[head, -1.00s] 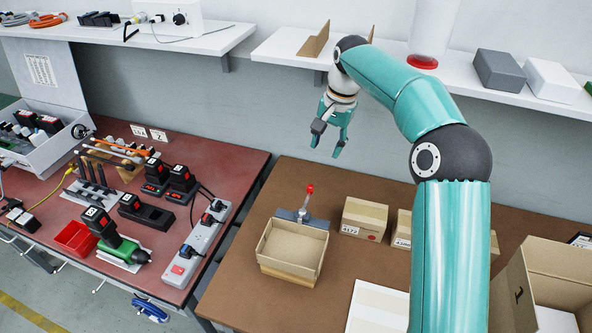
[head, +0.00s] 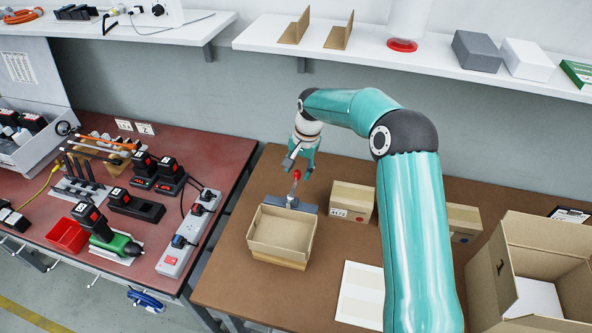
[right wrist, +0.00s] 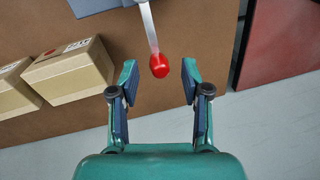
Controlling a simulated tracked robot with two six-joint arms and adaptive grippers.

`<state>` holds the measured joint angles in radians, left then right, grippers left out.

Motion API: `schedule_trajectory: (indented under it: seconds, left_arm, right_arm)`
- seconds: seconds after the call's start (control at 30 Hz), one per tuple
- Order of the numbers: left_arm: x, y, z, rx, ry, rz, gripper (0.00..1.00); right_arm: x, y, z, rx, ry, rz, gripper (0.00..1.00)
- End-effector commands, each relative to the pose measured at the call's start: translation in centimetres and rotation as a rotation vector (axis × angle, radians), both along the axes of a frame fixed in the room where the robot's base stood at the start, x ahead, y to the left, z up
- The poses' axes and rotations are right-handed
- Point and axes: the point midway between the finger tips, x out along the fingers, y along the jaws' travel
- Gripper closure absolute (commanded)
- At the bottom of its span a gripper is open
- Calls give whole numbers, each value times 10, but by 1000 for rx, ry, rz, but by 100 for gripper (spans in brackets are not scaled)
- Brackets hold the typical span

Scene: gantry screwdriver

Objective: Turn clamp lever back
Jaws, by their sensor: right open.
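The clamp lever (head: 296,180) has a red knob and stands up from a grey clamp base (head: 302,205) behind an open cardboard box (head: 281,233) on the brown table. My right gripper (head: 299,168) is just above and behind the red knob in the head view. In the right wrist view the lever's red knob (right wrist: 160,66) lies between and just beyond the open fingertips (right wrist: 158,82), apart from both. The metal lever arm (right wrist: 148,25) runs up from the knob. My left gripper is not in view.
Small closed boxes (head: 351,201) stand right of the clamp. A large open carton (head: 490,275) is at the far right. A white sheet (head: 360,293) lies in front. A red-topped bench (head: 215,155) with tools stands left, and a shelf (head: 375,62) hangs above.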

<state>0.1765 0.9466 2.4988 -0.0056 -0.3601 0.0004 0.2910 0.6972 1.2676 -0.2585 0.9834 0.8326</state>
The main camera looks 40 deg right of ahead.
Motion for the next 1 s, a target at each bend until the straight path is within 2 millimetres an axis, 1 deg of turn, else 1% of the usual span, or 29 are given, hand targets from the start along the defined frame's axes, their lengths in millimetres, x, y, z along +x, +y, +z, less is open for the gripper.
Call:
schedule_trajectory:
  seconds: [0.1,0.2,0.47,0.57,0.7,0.77,1.0]
  left_arm:
    - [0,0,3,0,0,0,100]
    - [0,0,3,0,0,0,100]
    - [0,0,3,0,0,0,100]
    - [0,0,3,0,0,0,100]
    - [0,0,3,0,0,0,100]
    - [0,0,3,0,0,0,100]
    - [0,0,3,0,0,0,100]
  right_arm:
    - [1,1,-10,0,1,0,53]
    - [1,1,-14,0,0,0,53]
    - [2,1,-15,1,-1,0,53]
    - [2,1,-14,1,-1,0,68]
    - [2,1,-14,1,-1,0,91]
    - [2,2,-14,1,-1,0,100]
    - [2,2,-14,0,-1,1,100]
